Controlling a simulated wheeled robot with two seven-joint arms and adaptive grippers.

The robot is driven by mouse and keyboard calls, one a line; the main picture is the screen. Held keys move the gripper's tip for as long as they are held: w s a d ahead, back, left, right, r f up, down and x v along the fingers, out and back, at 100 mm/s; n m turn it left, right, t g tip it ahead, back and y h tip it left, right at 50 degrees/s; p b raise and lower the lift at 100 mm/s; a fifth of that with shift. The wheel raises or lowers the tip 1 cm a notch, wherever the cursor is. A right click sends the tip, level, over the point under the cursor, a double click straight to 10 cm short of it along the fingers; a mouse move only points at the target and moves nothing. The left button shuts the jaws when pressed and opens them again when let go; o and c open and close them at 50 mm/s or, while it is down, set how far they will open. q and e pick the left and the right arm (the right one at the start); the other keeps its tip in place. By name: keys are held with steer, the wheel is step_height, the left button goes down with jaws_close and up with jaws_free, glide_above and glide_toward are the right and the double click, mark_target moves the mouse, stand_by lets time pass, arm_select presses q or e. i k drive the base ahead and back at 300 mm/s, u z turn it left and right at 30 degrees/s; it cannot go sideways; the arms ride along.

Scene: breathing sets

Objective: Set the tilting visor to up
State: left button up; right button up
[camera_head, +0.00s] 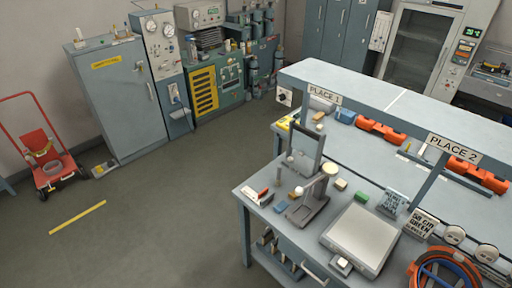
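The joint between the pane and the stand is partly hidden and too small to make out. Neither my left gripper nor my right gripper is in view.
The workbench (246,190) also carries a flat grey plate device (362,238), small blocks, signs and an orange hose coil (440,270). A grey cabinet (115,100), machines and a red cart (45,160) line the wall. The floor (160,215) left of the bench is free.

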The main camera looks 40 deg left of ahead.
mark_target(306, 142)
steer(key=u, duration=0.5)
steer(key=i, duration=0.6)
steer(key=u, duration=0.2)
